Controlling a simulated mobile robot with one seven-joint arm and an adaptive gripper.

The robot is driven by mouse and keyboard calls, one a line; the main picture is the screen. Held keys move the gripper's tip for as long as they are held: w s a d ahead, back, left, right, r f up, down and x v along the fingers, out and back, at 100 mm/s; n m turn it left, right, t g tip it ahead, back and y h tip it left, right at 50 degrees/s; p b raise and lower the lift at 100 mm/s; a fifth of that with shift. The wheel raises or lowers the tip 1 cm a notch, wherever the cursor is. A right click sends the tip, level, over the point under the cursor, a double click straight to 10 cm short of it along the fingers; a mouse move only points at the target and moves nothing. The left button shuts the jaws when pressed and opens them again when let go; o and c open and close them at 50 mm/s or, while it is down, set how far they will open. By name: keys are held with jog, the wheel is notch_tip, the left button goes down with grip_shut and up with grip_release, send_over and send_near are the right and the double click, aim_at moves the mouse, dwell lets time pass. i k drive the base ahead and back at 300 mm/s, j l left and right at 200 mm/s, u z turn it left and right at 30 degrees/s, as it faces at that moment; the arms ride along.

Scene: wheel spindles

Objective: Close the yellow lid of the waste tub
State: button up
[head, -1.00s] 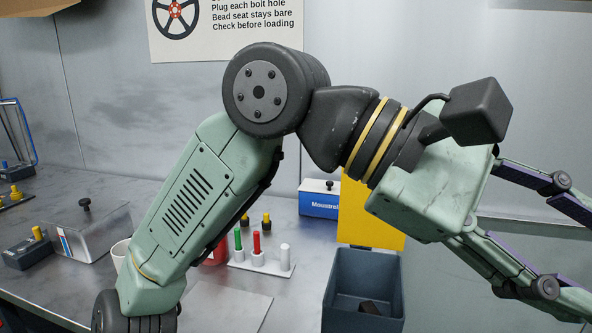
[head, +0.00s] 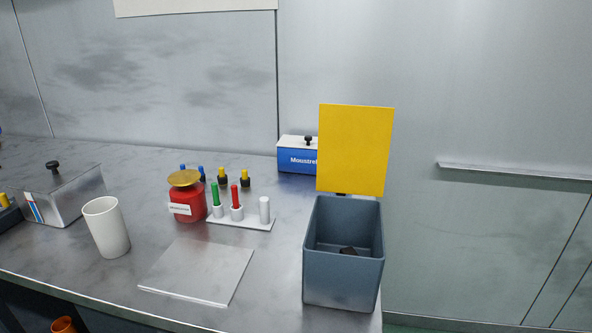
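The waste tub (head: 343,280) is a blue-grey open box at the right end of the counter, near its front edge. Its yellow lid (head: 356,150) stands upright at the back of the tub, so the tub is open. A small dark object (head: 348,251) lies inside the tub. My gripper and arm do not show in the head view now.
Left of the tub lie a flat metal plate (head: 197,270), a white rack (head: 240,221) with coloured pegs, a red pot (head: 187,205) and a white cup (head: 106,227). A blue and white box (head: 297,157) stands behind. A wall ledge (head: 515,171) is at right.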

aim_at(353, 148)
jog(key=l+z, duration=0.15)
jog(key=z, duration=0.7)
jog(key=i+l+z, duration=0.2)
jog(key=l, duration=0.15)
jog(key=l+z, duration=0.15)
jog(key=l, duration=0.2)
jog(key=i+l+z, duration=0.2)
jog(key=i+l+u, duration=0.15)
jog(key=i+l, duration=0.75)
jog(key=i+u, duration=0.25)
jog(key=u, duration=0.2)
jog(key=i+u, duration=0.3)
jog(key=u, duration=0.2)
jog(key=i+l+u, duration=0.2)
jog(key=u, duration=0.25)
jog(key=i+u, duration=0.2)
jog(key=u, duration=0.25)
jog(key=i+l+u, duration=0.15)
jog(key=u, duration=0.35)
jog(key=i+l+u, duration=0.15)
jog(key=u, duration=0.3)
jog(key=i+l+u, duration=0.2)
jog(key=l+u, duration=0.25)
jog(key=i+l+u, duration=0.15)
jog(key=l+u, duration=0.15)
jog(key=u, duration=0.2)
jog(key=l+u, duration=0.45)
jog(key=i, duration=0.05)
